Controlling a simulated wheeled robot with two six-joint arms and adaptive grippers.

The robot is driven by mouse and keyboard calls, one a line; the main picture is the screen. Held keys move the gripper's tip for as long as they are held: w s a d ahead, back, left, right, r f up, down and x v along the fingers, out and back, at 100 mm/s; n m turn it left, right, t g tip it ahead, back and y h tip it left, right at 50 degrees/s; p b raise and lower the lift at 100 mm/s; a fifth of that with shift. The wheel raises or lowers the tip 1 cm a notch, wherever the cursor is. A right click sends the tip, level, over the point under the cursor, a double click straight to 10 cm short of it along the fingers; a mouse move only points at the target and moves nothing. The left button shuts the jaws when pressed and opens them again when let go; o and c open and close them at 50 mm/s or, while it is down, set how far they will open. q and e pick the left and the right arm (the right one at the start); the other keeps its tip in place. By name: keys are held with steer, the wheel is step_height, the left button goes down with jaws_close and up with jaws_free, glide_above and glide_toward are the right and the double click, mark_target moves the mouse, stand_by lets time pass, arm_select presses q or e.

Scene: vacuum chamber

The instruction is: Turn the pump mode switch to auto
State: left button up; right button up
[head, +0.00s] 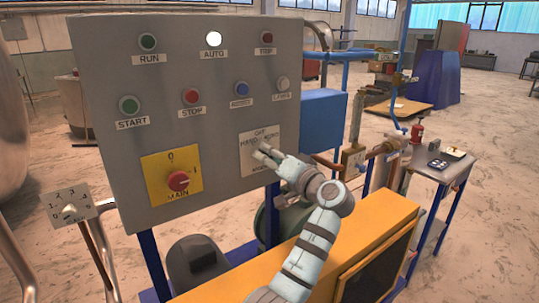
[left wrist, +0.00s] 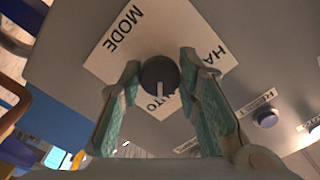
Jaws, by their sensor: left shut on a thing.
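The pump mode switch is a dark round knob (left wrist: 158,72) with a white pointer line, on a white label plate (left wrist: 113,40) marked MODE, HAND and AUTO. In the left wrist view the pointer line is directed at the partly hidden AUTO lettering. My left gripper (left wrist: 160,72) has its two teal-padded fingers on either side of the knob and is shut on it. In the head view my left gripper (head: 264,150) is at the plate (head: 250,165) on the grey panel (head: 225,105), and it hides the knob. My right gripper is not in view.
The AUTO lamp (head: 213,39) on the panel is lit white. A red main switch (head: 178,181) on a yellow plate and several push buttons share the panel. An orange cabinet (head: 330,245) stands below, with a blue box (head: 322,120) and pipes to the right.

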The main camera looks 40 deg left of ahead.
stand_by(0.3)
arm_select(q)
steer(key=o, duration=1.1)
steer(key=v, duration=0.7)
steer(key=shift+d, duration=0.3)
steer(key=shift+a, duration=0.1)
steer(key=shift+s, duration=0.1)
